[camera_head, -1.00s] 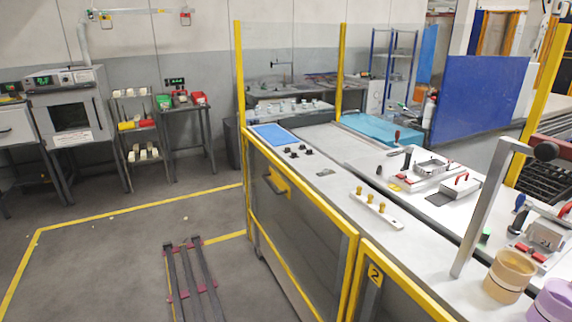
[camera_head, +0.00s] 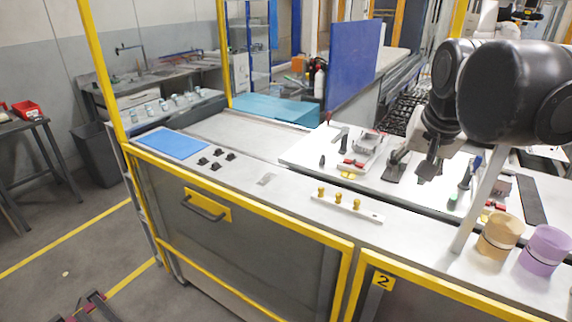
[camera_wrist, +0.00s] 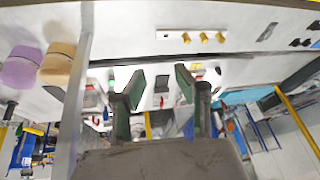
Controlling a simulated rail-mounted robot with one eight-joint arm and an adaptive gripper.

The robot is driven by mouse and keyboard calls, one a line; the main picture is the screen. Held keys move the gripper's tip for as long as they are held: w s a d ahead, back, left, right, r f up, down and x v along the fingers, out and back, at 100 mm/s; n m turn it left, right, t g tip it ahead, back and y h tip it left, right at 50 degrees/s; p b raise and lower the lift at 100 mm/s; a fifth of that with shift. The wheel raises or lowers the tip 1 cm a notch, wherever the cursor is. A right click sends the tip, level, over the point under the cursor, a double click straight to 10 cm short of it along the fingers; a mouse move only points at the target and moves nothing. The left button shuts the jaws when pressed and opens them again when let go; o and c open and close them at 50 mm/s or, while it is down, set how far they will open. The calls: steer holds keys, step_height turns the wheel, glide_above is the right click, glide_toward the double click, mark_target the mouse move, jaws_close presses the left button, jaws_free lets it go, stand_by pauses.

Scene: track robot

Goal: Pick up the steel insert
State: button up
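A small flat grey metal piece (camera_head: 267,179) lies on the light bench top, left of a white strip with yellow pegs (camera_head: 346,205). It looks like the steel insert, but I cannot be sure. It also shows in the wrist view (camera_wrist: 267,32), at the upper right. My gripper (camera_head: 428,174) hangs over the right part of the bench in the head view, well to the right of the grey piece. In the wrist view my gripper's two fingers (camera_wrist: 159,78) are apart, with nothing between them.
Several small black parts (camera_head: 215,160) and a blue mat (camera_head: 172,144) lie at the bench's left end. An upright grey post (camera_head: 480,205) stands near my gripper, beside a tan cup (camera_head: 498,236) and a purple cup (camera_head: 545,250). The bench around the grey piece is clear.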

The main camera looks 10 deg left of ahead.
steer(key=w+a+r, duration=0.2)
steer(key=w+a, duration=0.4)
steer(key=w, duration=0.2)
steer(key=m+g+h+p, duration=0.1)
steer(key=m+g+p, duration=0.1)
steer(key=g+p, duration=0.15)
glide_above(267, 174)
steer(key=f, duration=1.7)
steer(key=shift+s+a+f+b, duration=0.25)
steer(key=shift+a+f+b, duration=0.05)
steer(key=shift+f+b, duration=0.05)
steer(key=shift+w+d+f+p, duration=0.15)
steer(key=shift+f+p, duration=0.1)
steer(key=shift+f, duration=1.15)
steer(key=shift+s+d+f+p, duration=0.1)
steer(key=shift+f+p, duration=0.1)
steer(key=shift+f, duration=1.2)
jaws_close()
